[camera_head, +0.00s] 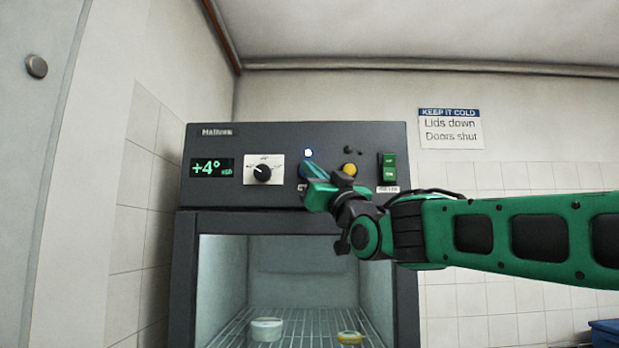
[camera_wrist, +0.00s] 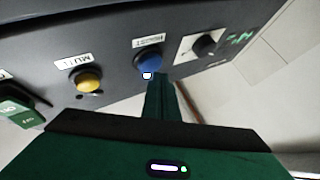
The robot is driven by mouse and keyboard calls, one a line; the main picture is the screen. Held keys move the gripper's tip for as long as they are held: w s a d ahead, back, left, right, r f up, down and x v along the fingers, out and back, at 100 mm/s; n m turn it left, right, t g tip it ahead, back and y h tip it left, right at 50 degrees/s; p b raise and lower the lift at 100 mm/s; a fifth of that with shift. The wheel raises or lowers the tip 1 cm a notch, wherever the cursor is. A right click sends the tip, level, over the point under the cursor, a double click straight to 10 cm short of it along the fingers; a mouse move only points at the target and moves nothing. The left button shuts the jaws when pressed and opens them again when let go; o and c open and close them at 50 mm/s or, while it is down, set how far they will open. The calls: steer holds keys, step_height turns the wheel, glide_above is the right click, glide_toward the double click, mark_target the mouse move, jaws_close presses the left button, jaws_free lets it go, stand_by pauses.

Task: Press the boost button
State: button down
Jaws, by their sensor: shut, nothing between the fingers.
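The blue button (camera_wrist: 149,62) is on the dark control panel (camera_wrist: 115,45), between the dial and the yellow button. A small lit lamp (camera_wrist: 147,76) shows beside the blue button. In the head view the lamp (camera_head: 308,153) glows above the spot where the blue button is mostly hidden by my gripper (camera_head: 309,166). My gripper is shut and empty, with its fingertips (camera_wrist: 160,78) close in front of the blue button. I cannot tell whether they touch it.
The panel also has a +4° display (camera_head: 211,168), a dial (camera_head: 263,172), the yellow button (camera_head: 349,170) and a green switch (camera_head: 389,168). Below is a chilled cabinet (camera_head: 185,270) with jars on a wire shelf (camera_head: 300,322). A tiled wall stands at the left.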

steer(key=shift+s, duration=0.25)
steer(key=shift+s, duration=0.1)
steer(key=s, duration=0.4)
steer(key=shift+s+a, duration=0.1)
steer(key=shift+s, duration=0.3)
stand_by(0.8)
